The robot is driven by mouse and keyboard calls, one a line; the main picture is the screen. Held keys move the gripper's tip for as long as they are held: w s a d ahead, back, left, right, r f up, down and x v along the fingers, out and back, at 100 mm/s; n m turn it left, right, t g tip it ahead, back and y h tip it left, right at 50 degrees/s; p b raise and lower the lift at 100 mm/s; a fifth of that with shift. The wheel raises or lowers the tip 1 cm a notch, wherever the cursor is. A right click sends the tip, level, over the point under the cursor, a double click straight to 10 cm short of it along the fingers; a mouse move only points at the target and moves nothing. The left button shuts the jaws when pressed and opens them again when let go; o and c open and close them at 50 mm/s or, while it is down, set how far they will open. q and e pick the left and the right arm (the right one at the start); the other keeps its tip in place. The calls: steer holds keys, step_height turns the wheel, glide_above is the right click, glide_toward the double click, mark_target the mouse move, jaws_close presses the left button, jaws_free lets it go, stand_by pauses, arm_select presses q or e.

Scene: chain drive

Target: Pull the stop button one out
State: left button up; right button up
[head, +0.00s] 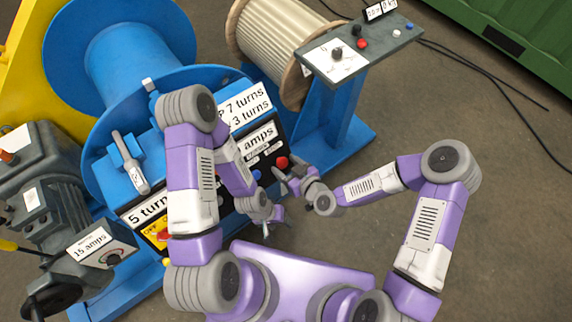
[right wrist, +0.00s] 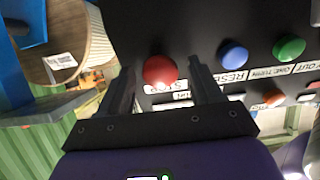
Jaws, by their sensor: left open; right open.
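The red stop button (head: 282,162) sits at the right end of the black control panel on the blue machine. In the right wrist view the red button (right wrist: 160,71) carries an upside-down STOP label below it. My right gripper (right wrist: 158,85) is open, its two fingers on either side of this button, with gaps showing between them and the red cap. In the head view my right gripper (head: 287,177) is just below the button. My left gripper (head: 275,222) is open and empty, lower, in front of the panel.
A blue RESET button (right wrist: 235,54) and a green button (right wrist: 289,48) sit right of the stop button in the right wrist view. A rope drum (head: 272,45) and a grey control box (head: 365,50) stand behind. Floor on the right is clear apart from cables.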

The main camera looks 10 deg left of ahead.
steer(key=p+v, duration=0.1)
steer(key=v, duration=0.6)
stand_by(0.4)
